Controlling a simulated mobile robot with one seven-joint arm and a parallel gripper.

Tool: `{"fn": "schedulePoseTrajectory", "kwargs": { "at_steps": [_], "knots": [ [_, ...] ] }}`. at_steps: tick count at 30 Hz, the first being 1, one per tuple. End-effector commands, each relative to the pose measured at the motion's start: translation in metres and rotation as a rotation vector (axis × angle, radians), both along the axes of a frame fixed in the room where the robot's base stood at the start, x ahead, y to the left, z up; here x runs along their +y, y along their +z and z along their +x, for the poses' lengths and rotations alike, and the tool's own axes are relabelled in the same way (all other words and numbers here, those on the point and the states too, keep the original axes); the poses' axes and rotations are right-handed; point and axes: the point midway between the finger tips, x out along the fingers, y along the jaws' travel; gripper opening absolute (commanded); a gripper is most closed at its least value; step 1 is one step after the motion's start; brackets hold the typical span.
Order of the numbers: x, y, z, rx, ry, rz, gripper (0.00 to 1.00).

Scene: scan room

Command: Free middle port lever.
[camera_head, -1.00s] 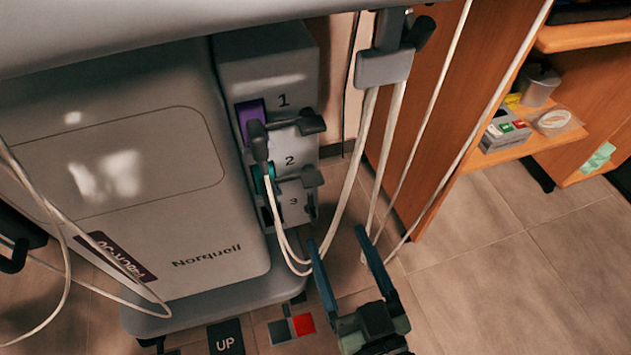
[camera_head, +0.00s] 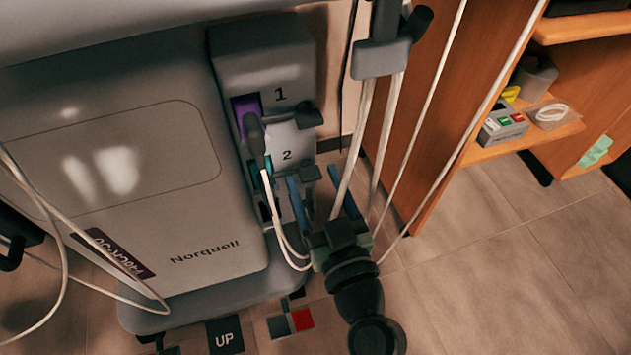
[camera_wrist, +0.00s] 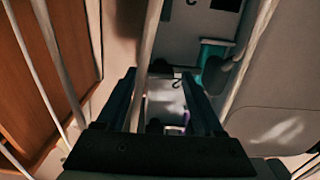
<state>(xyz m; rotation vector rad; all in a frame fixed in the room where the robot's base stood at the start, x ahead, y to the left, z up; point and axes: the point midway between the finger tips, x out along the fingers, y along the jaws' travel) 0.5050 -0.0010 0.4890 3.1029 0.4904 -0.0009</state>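The grey port column (camera_head: 262,55) has ports marked 1, 2 and 3. The middle port, 2, has a pale label plate (camera_head: 290,146), and its dark lever (camera_head: 311,173) sticks out at the right. A grey plug (camera_head: 255,138) with white cables hangs at the column's left side, partly covering teal port 2. My gripper (camera_head: 313,174) is open; its blue fingers appear on either side of the lever in the head view. In the wrist view my gripper (camera_wrist: 160,75) straddles a dark lever (camera_wrist: 160,67), with a pale cable close by the left finger. Contact cannot be told.
Pale cables (camera_head: 352,150) hang from a grey bracket (camera_head: 380,58) just right of the lever. The port 1 lever (camera_head: 308,114) sits above. A wooden cabinet (camera_head: 430,110) stands to the right. Pedals (camera_head: 225,336) lie on the floor. Open floor is at lower right.

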Motion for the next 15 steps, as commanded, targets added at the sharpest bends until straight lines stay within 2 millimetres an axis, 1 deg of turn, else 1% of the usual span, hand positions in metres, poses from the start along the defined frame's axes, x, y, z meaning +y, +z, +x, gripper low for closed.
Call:
{"fn": "schedulePoseTrajectory", "kwargs": {
  "at_steps": [1,5,6,8,9,11,15],
  "knots": [
    [0.0000,0.0000,-0.0002,0.000,0.000,0.000,0.58],
    [0.0000,0.0001,-0.0003,0.000,0.000,0.000,0.35],
    [-0.0001,0.0001,-0.0003,0.000,0.000,0.000,0.28],
    [-0.0001,0.0001,-0.0003,0.000,0.000,0.000,0.17],
    [-0.0001,0.0001,-0.0004,0.000,0.000,0.000,0.10],
    [-0.0001,0.0001,-0.0004,0.000,0.000,0.000,0.00],
    [-0.0002,0.0001,-0.0003,0.000,0.000,0.001,0.00]
  ]
}}
